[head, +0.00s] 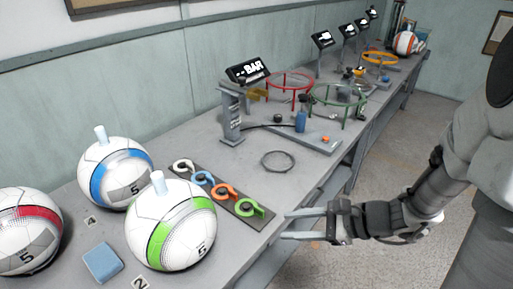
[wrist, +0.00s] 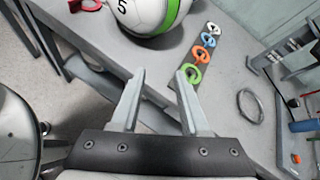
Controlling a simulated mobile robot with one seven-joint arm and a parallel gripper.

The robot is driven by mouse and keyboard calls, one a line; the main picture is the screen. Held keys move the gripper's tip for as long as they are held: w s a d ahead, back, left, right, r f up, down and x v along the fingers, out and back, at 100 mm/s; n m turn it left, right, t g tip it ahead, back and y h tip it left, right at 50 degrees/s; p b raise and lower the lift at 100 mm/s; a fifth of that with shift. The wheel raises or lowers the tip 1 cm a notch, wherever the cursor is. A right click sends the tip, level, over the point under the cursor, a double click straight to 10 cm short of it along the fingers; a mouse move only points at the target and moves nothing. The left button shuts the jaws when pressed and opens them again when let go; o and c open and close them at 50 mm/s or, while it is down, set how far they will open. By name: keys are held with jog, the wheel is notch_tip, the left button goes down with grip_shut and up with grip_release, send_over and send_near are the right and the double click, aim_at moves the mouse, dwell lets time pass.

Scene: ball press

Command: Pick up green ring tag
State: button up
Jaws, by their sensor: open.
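The green ring tag (head: 249,208) sits at the near right end of a dark strip (head: 225,187) on the table, beside orange, blue and white ring tags. In the wrist view the green ring tag (wrist: 192,74) lies just beyond the tip of the right finger. My gripper (head: 287,226) is open and empty at the table's front edge, to the right of the green tag and apart from it. In the wrist view my gripper (wrist: 162,74) shows both fingers spread with nothing between them.
A ball with a green band (head: 172,225) stands left of the tags, with blue- and red-banded balls further left. A blue block (head: 102,262) lies in front. A loose metal ring (head: 278,161) and a press stand (head: 232,112) are behind and to the right.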

jog(key=w+d+f+m+t, duration=0.4)
jog(key=f+m, duration=0.1)
jog(key=m, duration=0.2)
jog(key=b, duration=0.3)
send_near(260, 209)
jog(key=x, duration=0.5)
jog(key=shift+s+a+r, duration=0.2)
jog(key=shift+a+r, duration=0.1)
jog(key=shift+a, duration=0.1)
jog(key=w+a+f, duration=0.1)
jog(key=w+a+f+b, duration=0.1)
jog(key=shift+w+a+f+b, duration=0.15)
jog(key=shift+w+b, duration=0.15)
jog(key=shift+w, duration=0.1)
jog(key=shift+w+a+f, duration=0.1)
jog(key=shift+w+a, duration=0.2)
jog(key=shift+a, duration=0.1)
grip_shut()
